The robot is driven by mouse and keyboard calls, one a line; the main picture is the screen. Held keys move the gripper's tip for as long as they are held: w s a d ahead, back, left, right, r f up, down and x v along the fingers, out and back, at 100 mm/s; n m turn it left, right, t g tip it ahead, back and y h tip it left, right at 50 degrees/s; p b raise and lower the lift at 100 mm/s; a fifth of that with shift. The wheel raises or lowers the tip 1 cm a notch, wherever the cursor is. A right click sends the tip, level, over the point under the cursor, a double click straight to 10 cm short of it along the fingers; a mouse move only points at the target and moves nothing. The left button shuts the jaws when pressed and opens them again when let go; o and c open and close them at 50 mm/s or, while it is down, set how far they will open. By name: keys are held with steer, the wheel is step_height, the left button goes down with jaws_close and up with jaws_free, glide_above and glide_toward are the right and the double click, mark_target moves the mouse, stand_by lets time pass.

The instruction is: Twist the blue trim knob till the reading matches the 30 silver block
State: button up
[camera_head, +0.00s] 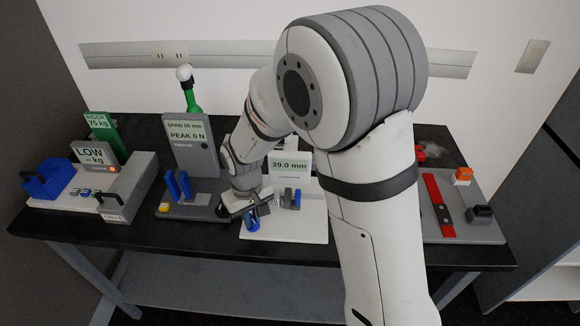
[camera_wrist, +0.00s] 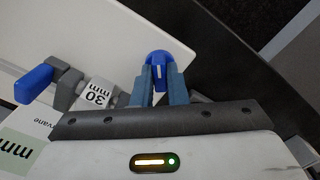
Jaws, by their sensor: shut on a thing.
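The blue trim knob (camera_wrist: 159,58) sits at the edge of the white gauge base (camera_head: 300,230), with a pale mark on its face. My gripper (camera_wrist: 160,80) is shut on the knob, one finger on each side. In the head view my gripper (camera_head: 250,217) reaches down to the front left of that base. The gauge display (camera_head: 290,164) reads 29.0 mm. The silver block marked 30 mm (camera_wrist: 98,93) lies between grey jaws in the wrist view. A blue handle (camera_wrist: 33,84) is beside the jaws.
To the left stand a grey gauge reading PEAK 0 N (camera_head: 188,140) and a scale reading LOW (camera_head: 92,155). A base with a red bar (camera_head: 438,200) is at the right, partly behind my arm. The table's front strip (camera_head: 200,243) is clear.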

steer(key=shift+n, duration=0.3)
steer(key=shift+n, duration=1.9)
steer(key=n, duration=0.4)
steer(key=shift+b, duration=0.35)
steer(key=n, duration=0.4)
